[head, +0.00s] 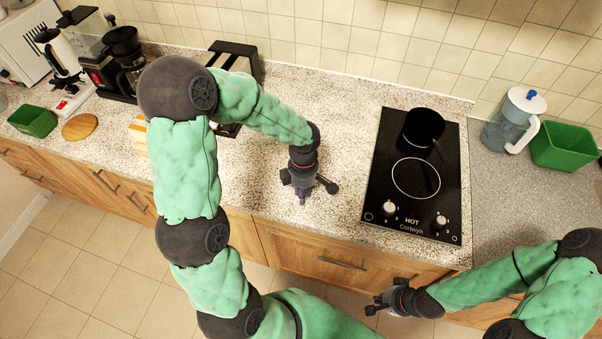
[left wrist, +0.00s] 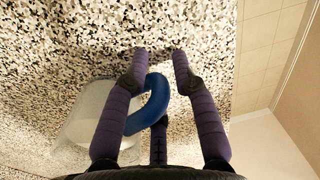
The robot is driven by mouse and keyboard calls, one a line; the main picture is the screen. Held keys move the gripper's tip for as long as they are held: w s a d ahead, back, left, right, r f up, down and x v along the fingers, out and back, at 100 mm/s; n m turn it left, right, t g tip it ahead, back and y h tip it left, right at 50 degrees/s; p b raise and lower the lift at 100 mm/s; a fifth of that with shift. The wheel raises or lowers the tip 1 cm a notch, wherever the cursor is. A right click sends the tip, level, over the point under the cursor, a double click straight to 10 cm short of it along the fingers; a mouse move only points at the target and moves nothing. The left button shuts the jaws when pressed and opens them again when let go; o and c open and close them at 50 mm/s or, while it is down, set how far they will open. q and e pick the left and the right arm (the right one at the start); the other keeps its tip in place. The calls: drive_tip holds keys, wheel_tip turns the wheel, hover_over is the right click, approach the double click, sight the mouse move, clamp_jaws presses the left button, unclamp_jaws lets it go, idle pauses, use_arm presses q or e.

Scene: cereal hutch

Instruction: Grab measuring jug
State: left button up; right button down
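The measuring jug shows in the left wrist view as a clear, whitish vessel (left wrist: 88,122) with a curved blue handle (left wrist: 155,97). It is on the speckled counter. In the head view I cannot make it out; my left arm and gripper seem to cover it. My left gripper (head: 303,198) points down over the counter, left of the hob. In the left wrist view its purple fingers (left wrist: 160,52) are apart, with the blue handle between them; I cannot tell whether they touch it. My right gripper (head: 372,304) is in front of the counter, its fingers too small to read.
The black hob (head: 383,205) with a dark pot (head: 423,128) is right of my left gripper.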

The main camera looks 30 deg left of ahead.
use_arm(q)
clamp_jaws()
drive_tip(key=shift+r, duration=0.25)
drive_tip(key=shift+r+p, duration=0.35)
drive_tip(key=shift+r, duration=1)
drive_tip(key=shift+s+d+r, duration=0.1)
drive_tip(key=shift+r, duration=0.2)
drive_tip(key=s+d+r+p, duration=0.2)
drive_tip(key=s+d+r, duration=0.3)
drive_tip(key=s+r, duration=0.4)
drive_tip(key=s, duration=0.3)
drive_tip(key=shift+d, duration=0.25)
